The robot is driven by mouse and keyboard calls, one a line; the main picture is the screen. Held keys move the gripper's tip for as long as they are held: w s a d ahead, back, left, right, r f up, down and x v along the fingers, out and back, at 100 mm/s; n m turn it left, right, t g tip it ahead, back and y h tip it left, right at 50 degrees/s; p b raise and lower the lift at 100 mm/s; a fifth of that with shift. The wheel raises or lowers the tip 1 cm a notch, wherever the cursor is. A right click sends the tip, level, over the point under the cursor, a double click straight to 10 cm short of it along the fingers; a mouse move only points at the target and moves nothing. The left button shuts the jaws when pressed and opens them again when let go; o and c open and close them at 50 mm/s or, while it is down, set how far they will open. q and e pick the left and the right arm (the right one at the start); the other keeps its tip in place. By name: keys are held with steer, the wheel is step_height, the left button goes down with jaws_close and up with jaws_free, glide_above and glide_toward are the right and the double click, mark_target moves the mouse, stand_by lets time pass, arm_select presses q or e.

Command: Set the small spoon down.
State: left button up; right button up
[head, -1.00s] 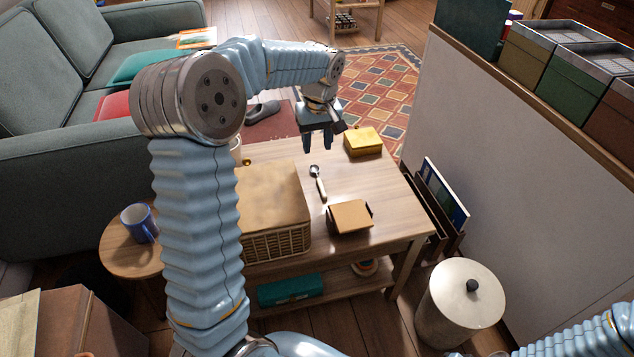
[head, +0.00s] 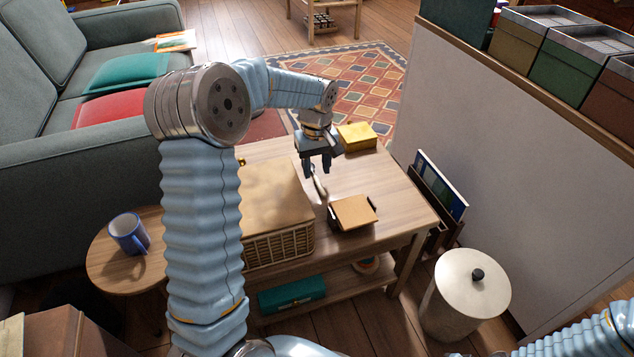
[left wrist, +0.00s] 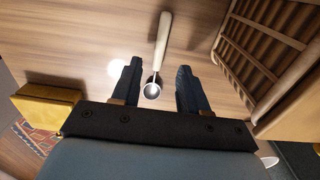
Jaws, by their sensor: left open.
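The small spoon (head: 321,189) lies on the wooden coffee table (head: 375,179), partly hidden by my left gripper in the head view. In the left wrist view its pale handle (left wrist: 163,38) points away and its metal bowl (left wrist: 152,90) lies between the finger lines. My left gripper (head: 317,169) points down over the bowl end of the spoon. Its two dark fingers (left wrist: 155,70) are apart, with bare gaps on both sides of the spoon. The height of the fingertips above the table is hard to tell. My right gripper is not in view.
A wicker basket (head: 278,246) stands left of the spoon and a tan box (head: 354,211) just to its right. A yellow box (head: 357,136) sits behind. The table's right side is clear. A blue mug (head: 129,233) is on the round side table (head: 110,273).

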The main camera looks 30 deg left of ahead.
mark_target(317, 179)
arm_select(q)
step_height(317, 179, down, 3)
steer(key=shift+w+f, duration=0.1)
steer(key=shift+f, duration=0.1)
jaws_close()
steer(key=shift+r, duration=0.15)
